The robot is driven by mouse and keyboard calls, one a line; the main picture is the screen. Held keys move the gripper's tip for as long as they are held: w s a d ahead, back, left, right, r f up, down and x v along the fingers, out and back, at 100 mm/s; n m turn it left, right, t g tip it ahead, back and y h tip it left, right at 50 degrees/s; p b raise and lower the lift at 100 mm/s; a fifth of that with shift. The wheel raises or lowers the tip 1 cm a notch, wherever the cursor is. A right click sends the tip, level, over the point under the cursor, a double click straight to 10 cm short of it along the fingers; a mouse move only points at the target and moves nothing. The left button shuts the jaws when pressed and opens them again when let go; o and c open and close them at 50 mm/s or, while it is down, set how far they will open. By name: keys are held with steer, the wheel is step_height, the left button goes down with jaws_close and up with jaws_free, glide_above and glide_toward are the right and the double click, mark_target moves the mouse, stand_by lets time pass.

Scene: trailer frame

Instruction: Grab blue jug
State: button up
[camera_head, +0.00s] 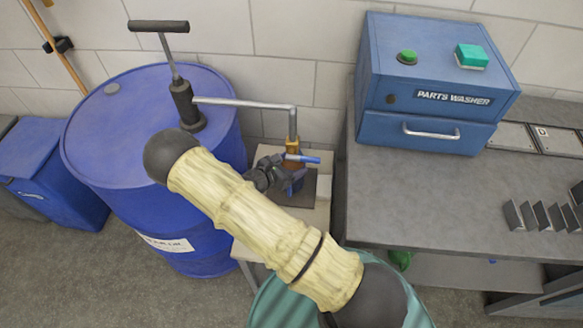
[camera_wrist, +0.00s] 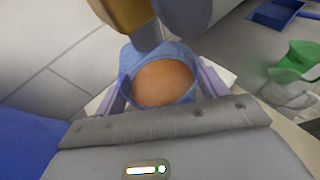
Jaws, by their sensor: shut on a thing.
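The blue jug (camera_wrist: 181,50) is in the middle of the wrist view, seen from above, with an orange-brown fill inside its rim. My gripper (camera_wrist: 161,92) is shut on it, with one finger at each side. In the head view my gripper (camera_head: 272,174) is at the small stand under the tap, and the blue jug (camera_head: 297,184) shows only in part beside it. The brass tap (camera_head: 292,146) with a blue lever is just above the jug. The jug's lower part is hidden.
A large blue drum (camera_head: 100,125) with a hand pump (camera_head: 184,105) stands at left, its pipe leading to the tap. A grey bench (camera_head: 430,200) with a blue parts washer (camera_head: 425,85) is at right. A green jug (camera_wrist: 298,58) shows at right in the wrist view.

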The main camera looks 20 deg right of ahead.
steer(key=s+a+b, duration=0.1)
steer(key=s+a, duration=0.3)
steer(key=a, duration=0.3)
steer(key=s+a+b, duration=0.1)
steer(key=s+a, duration=0.4)
steer(key=a, duration=0.3)
steer(key=shift+s+a+r, duration=0.15)
steer(key=shift+s+r, duration=0.1)
steer(key=shift+r, duration=0.2)
